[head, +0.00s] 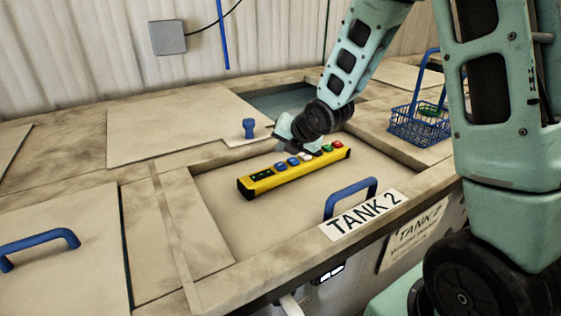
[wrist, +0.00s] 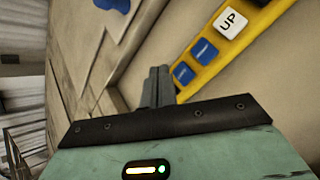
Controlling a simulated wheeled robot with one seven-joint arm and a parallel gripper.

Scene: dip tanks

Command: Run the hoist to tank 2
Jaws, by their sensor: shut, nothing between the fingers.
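A yellow control pendant (head: 290,176) lies on the lid with the blue handle, behind the TANK 2 label (head: 363,215). It has a dark display with green marks, two blue buttons, a white one, a green one and a red one. In the wrist view the pendant (wrist: 208,71) shows its blue buttons and the white button marked UP (wrist: 230,23). My gripper (head: 292,148) is shut and empty at the pendant's far side, close to the blue buttons. Its fingers (wrist: 157,85) show beside the yellow edge; I cannot tell whether they touch. The hoist itself is not clearly seen.
A blue wire basket (head: 420,126) stands at the right behind my arm. An open tank with dark liquid (head: 282,102) lies behind my gripper. A blue rod (head: 222,35) hangs by the wall.

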